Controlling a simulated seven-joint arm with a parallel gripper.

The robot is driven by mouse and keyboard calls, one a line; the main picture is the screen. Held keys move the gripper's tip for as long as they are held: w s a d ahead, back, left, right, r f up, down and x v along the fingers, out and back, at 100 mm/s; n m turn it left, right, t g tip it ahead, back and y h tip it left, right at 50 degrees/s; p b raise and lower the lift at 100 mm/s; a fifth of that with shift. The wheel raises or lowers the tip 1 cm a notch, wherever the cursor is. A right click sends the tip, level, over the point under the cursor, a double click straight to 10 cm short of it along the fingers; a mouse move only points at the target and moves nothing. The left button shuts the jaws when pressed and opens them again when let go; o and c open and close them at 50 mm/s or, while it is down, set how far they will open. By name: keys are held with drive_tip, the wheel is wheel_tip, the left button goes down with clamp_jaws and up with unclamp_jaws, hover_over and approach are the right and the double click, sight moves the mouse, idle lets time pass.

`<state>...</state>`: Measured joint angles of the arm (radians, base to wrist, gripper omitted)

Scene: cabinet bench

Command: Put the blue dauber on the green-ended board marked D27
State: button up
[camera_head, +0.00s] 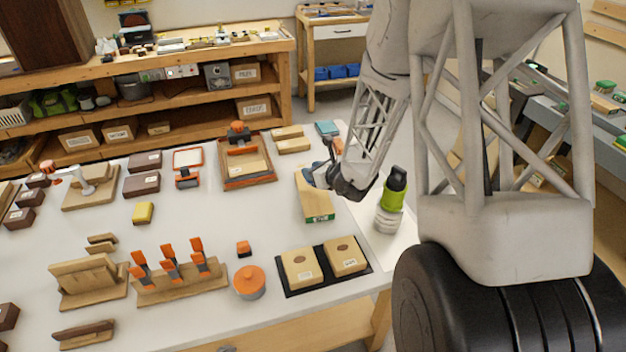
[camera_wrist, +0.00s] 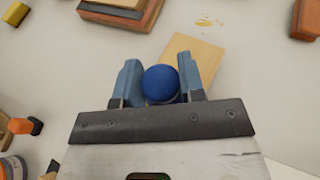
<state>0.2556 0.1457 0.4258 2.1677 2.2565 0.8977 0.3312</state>
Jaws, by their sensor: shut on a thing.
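My gripper (camera_head: 318,175) is shut on the blue dauber, whose round blue top (camera_wrist: 160,84) shows between the two blue-grey fingers in the wrist view. In the head view the fingers and wrist hide most of the dauber. The green-ended board (camera_head: 315,202) is a pale wooden block on the white bench, its green end toward the front; the marking there is too small to read. My gripper is over or beside the board's far part. The board also shows in the wrist view (camera_wrist: 202,58), beyond the fingers. I cannot tell whether the dauber touches it.
A green-and-black bottle (camera_head: 391,200) stands right of the board. A black tray (camera_head: 325,277) with two tan blocks lies in front. A wooden tray with an orange rim (camera_head: 247,176) is to the left. An orange-lidded pot (camera_head: 249,282) stands front left. Bench between is clear.

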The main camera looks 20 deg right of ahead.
drive_tip(key=shift+f, duration=1.8)
drive_tip(key=shift+f, duration=0.1)
drive_tip(key=o, duration=1.1)
drive_tip(key=shift+c, duration=0.2)
drive_tip(key=shift+v, duration=1.15)
wheel_tip(320, 180, up, 8)
drive_tip(key=shift+s+f, duration=0.25)
drive_tip(key=shift+s, duration=0.05)
drive_tip(key=shift+d, duration=0.15)
